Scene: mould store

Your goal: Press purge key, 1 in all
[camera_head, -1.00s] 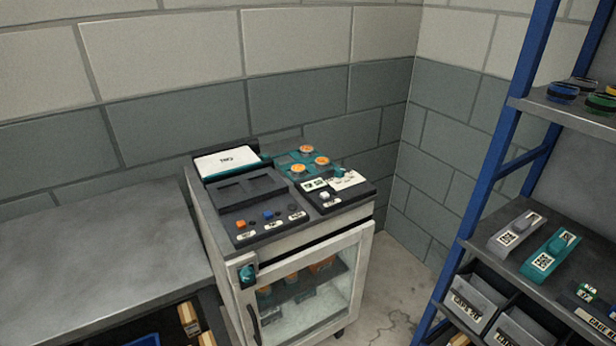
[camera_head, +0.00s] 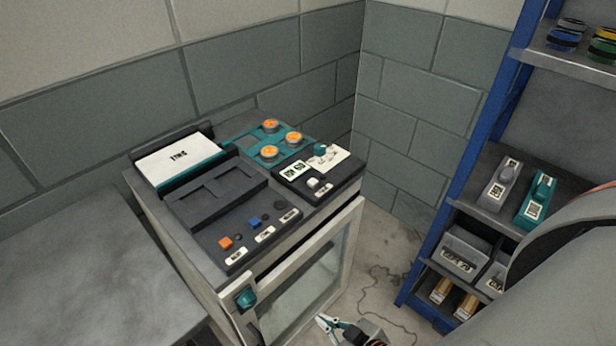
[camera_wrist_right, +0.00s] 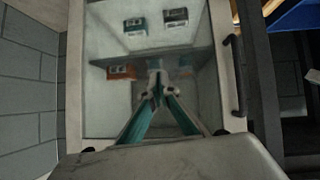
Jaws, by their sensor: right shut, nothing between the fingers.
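The cabinet (camera_head: 180,235) has a dark control panel on top. An orange key (camera_head: 226,243), a blue key (camera_head: 254,220) and a dark key (camera_head: 281,202) stand in a row along its front left, each by a small label. A white key (camera_head: 313,183) sits on the right part of the panel. The labels are too small to read, so I cannot tell which is the purge key. My right gripper (camera_head: 326,323) is shut and empty, low in front of the glass door. The right wrist view shows its fingertips (camera_wrist_right: 157,82) together before the door. My left gripper is out of view.
Orange-topped round items (camera_head: 269,126) stand on a teal plate behind the panel. A teal knob (camera_head: 245,298) juts from the cabinet front. A grey bench (camera_head: 80,280) adjoins on the left. A blue-framed shelf (camera_head: 480,150) stands right. My arm covers the lower right.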

